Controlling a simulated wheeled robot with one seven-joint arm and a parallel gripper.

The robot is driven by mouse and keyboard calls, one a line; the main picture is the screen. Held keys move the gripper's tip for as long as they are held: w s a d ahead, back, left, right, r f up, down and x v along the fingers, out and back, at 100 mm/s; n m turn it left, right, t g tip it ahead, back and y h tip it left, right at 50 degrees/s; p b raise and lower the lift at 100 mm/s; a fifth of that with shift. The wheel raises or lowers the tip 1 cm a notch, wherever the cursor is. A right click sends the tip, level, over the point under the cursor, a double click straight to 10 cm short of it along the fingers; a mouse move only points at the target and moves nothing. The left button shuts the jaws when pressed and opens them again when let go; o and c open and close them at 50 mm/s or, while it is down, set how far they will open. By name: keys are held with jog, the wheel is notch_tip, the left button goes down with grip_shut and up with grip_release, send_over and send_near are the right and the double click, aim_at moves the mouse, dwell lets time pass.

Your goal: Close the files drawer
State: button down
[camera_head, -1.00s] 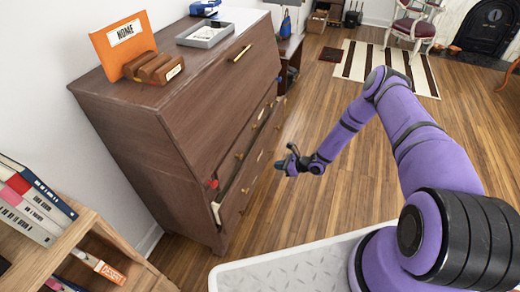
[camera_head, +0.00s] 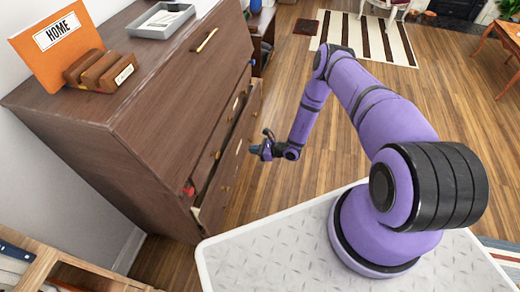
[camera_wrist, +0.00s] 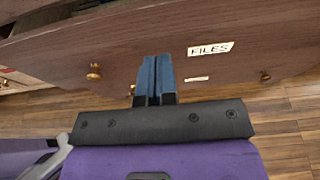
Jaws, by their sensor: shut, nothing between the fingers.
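The files drawer (camera_wrist: 130,42) has a dark wooden front with a white "FILES" label (camera_wrist: 210,48) in the wrist view. In the head view the drawer front (camera_head: 228,165) stands out from the brown cabinet (camera_head: 165,130), with a dark gap behind its top edge. A red item (camera_head: 188,190) shows at the near end of that gap. My gripper (camera_head: 256,151) is beside the drawer front on its right. Its blue fingers (camera_wrist: 155,75) are together, empty, and point at the front left of the label. I cannot tell if they touch it.
Brass knobs (camera_wrist: 93,72) stick out from the drawer fronts. A grey tray (camera_head: 160,20) and an orange "HOME" folder (camera_head: 58,35) are on the cabinet top. A wooden shelf (camera_head: 60,262) is at the near left. The wood floor (camera_head: 300,190) right of the cabinet is clear.

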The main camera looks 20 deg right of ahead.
aim_at(229, 145)
jog(key=x, duration=0.6)
jog(key=shift+w+a+r, duration=0.25)
jog(key=shift+a, duration=0.2)
jog(key=shift+w+a, duration=0.35)
jog(key=shift+a, duration=0.15)
jog(key=w+a, duration=0.2)
jog(key=a, duration=0.1)
jog(key=shift+w, duration=0.1)
jog(key=shift+w+a+r, duration=0.15)
jog(key=shift+w+a, duration=0.1)
jog(key=shift+a, duration=0.05)
